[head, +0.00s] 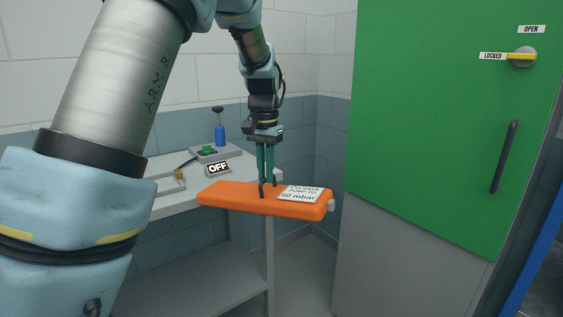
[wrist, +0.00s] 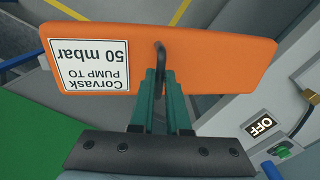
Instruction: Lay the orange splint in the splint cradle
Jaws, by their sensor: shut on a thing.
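The orange splint (head: 236,197) is a long flat slab with a white label reading "Corvask, pump to 50 mbar" and a pale fitting at its right end. It also fills the upper part of the wrist view (wrist: 220,62). My gripper (head: 266,183) points down and is shut on a dark handle on the splint's top face. The splint hangs roughly level beside the front right corner of the pale bench, apart from the floor. In the wrist view my gripper (wrist: 161,75) covers part of the splint's near edge. I cannot make out the splint cradle for certain.
The pale bench (head: 185,198) carries a pump-like unit (head: 219,135) with a blue cylinder, an "OFF" sign (head: 217,168) and a grey frame (head: 168,183). A lower shelf (head: 205,283) sits beneath. A green door (head: 440,110) with a "LOCKED"/"OPEN" knob stands at the right.

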